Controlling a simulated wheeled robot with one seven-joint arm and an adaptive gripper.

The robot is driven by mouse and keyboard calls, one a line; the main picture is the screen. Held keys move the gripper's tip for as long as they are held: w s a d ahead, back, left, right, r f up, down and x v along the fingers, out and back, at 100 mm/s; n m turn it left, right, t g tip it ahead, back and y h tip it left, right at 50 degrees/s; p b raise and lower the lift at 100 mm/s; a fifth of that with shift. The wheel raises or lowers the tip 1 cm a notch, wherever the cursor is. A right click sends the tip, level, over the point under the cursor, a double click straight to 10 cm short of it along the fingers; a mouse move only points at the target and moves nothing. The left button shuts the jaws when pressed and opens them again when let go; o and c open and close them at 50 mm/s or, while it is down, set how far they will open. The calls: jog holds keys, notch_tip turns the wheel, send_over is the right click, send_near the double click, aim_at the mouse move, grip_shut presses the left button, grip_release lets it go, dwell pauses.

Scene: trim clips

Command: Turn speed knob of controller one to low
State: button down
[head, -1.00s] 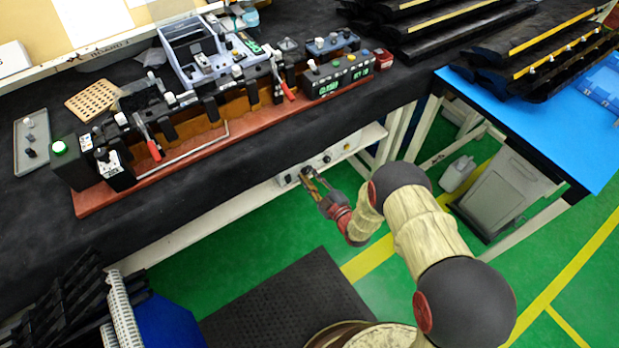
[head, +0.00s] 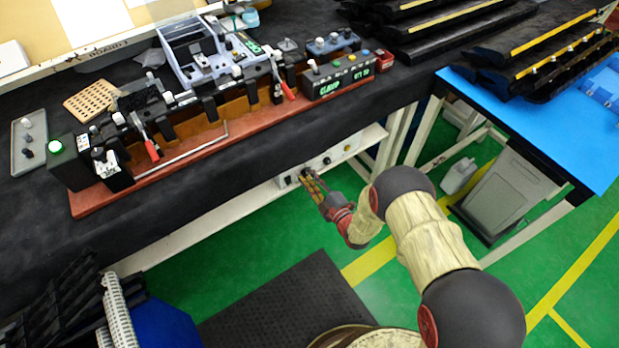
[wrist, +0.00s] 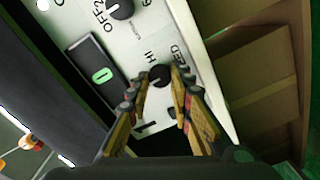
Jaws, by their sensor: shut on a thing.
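The controller panel (head: 318,165) is a pale box mounted under the front edge of the black workbench. In the wrist view its pale face (wrist: 135,47) carries a black speed knob (wrist: 158,75) with "HI" printed beside it. My gripper (wrist: 156,84) has its two fingers on either side of this knob and is shut on it. The fingers hide part of the knob and the lettering near it. In the head view my gripper (head: 308,178) reaches the panel's left part, and the knob is hidden there.
The bench (head: 240,165) overhangs the panel. Bench legs and a grey bin (head: 505,190) stand to the right. Green floor lies below.

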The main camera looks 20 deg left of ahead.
jog(key=c, duration=1.6)
grip_release()
jog(key=v, duration=1.2)
jog(key=shift+f, duration=0.1)
